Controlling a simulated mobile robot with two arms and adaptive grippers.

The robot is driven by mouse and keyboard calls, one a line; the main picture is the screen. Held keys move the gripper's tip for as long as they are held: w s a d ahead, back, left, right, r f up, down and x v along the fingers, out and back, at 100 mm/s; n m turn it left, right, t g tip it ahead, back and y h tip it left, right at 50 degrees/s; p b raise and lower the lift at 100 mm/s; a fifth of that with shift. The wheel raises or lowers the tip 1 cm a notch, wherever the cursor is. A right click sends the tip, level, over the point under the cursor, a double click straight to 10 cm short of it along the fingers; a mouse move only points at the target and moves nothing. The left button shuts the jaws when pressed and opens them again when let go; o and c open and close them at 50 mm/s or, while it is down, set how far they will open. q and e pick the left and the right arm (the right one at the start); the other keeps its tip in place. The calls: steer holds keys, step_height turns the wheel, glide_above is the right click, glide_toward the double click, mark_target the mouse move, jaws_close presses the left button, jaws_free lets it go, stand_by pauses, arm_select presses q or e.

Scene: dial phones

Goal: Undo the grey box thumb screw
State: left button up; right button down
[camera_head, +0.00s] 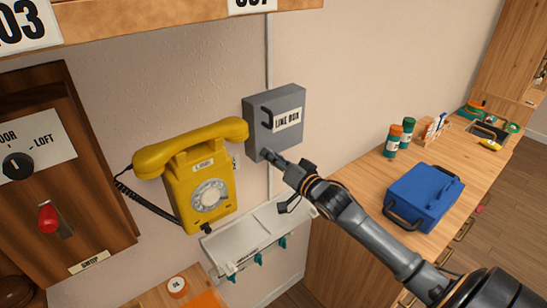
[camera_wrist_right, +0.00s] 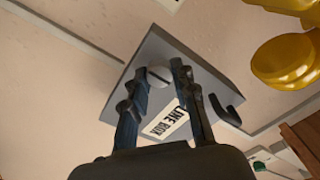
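The grey line box (camera_head: 275,121) is fixed to the wall, right of the yellow phone. My right gripper (camera_head: 275,156) is at the lower part of its front. In the right wrist view, the box (camera_wrist_right: 199,76) fills the middle, and its pale round slotted thumb screw (camera_wrist_right: 160,76) shows between the fingertips of my right gripper (camera_wrist_right: 160,70). The fingers lean in and the screw fills the gap between them, so they look shut on it. In the head view the screw is hidden by the gripper. My left gripper is not in view.
A yellow dial phone (camera_head: 203,172) hangs close left of the box. A white shelf (camera_head: 232,247) with teal hooks sits below. A wooden counter (camera_head: 352,213) on the right holds a blue case (camera_head: 422,196) and bottles. A dark handle (camera_wrist_right: 226,110) sticks out from the box front.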

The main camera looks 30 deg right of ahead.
steer(key=shift+n, duration=0.4)
steer(key=shift+a+f+m+p, duration=0.1)
steer(key=shift+m+p, duration=0.3)
steer(key=shift+m, duration=8.25)
steer(key=shift+f+m+p, duration=0.1)
steer(key=shift+m+p, duration=0.25)
steer(key=shift+m, duration=8.3)
steer(key=c, duration=1.1)
jaws_free()
